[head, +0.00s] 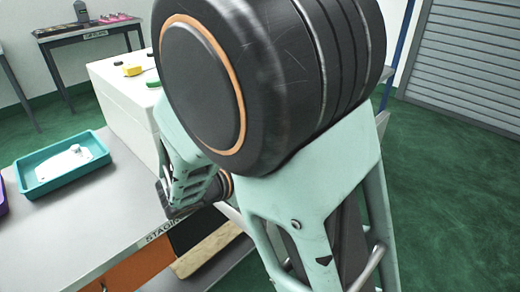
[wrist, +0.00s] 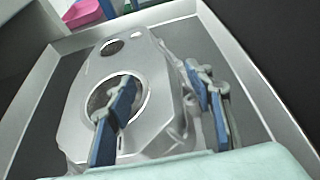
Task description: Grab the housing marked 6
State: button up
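A grey metal housing (wrist: 85,115) with a large round bore and a smaller hole fills the middle of the wrist view. No number is readable on it. My gripper (wrist: 165,100) is at this housing with its blue-padded fingers spread. The left finger reaches over or into the large bore, and the right finger is beside the housing's right side. A part of the housing lies between them; I cannot tell whether the pads touch it. In the head view my arm hides the fingertips and this housing.
The housing lies inside a pale rim (wrist: 245,70) on a dark grey surface. In the head view a teal tray (head: 36,190) holds a pale casting (head: 68,162) on a grey table (head: 75,235). A white block (head: 112,88) stands behind. Green floor is clear at right.

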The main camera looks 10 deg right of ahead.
grip_shut()
jog(key=shift+w+r, duration=0.1)
jog(key=shift+r, duration=0.15)
